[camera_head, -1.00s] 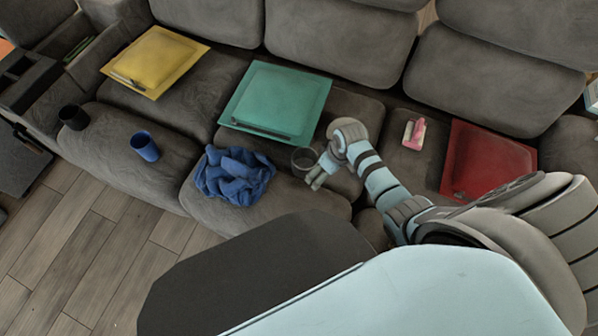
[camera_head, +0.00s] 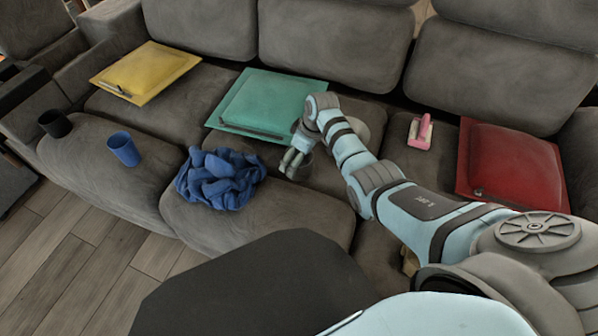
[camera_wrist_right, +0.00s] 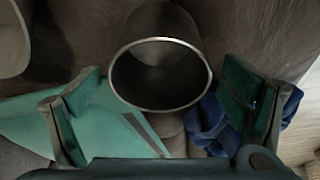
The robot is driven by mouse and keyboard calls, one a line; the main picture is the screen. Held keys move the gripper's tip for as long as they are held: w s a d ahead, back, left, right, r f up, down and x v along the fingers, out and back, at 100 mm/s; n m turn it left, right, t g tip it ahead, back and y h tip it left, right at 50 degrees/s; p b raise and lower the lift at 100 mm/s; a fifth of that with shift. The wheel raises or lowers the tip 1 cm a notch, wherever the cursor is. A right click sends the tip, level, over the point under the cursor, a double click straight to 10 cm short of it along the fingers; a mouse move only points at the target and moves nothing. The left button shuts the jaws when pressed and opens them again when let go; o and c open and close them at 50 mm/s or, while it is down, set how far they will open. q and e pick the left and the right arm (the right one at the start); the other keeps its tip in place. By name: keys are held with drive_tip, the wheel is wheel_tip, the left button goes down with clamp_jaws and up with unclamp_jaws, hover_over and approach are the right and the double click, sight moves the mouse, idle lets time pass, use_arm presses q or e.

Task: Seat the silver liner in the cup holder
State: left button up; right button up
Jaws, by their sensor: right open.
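The silver liner (camera_wrist_right: 160,75) is a hollow grey metal cylinder with a bright round rim. In the wrist view its open end faces the camera, between and slightly beyond my fingers. In the head view the liner (camera_head: 305,167) is on the middle sofa seat, partly hidden by my right gripper (camera_head: 293,162). In the wrist view the right gripper (camera_wrist_right: 160,112) is open, one green-padded finger on each side, with gaps to the liner. I cannot make out the cup holder for certain. My left gripper is not in view.
A crumpled blue cloth (camera_head: 220,178) lies just left of the liner. A green cushion (camera_head: 268,100) is behind it. A blue cup (camera_head: 123,148), black cup (camera_head: 55,123) and yellow cushion (camera_head: 145,72) are further left. A pink-and-white object (camera_head: 420,133) and red cushion (camera_head: 512,165) are right.

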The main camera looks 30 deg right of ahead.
drive_tip(key=shift+w+f, duration=0.1)
drive_tip(key=shift+f, duration=0.15)
drive_tip(key=shift+r, duration=0.15)
drive_tip(key=shift+c, duration=0.2)
drive_tip(key=c, duration=1.3)
drive_tip(key=shift+r, duration=0.1)
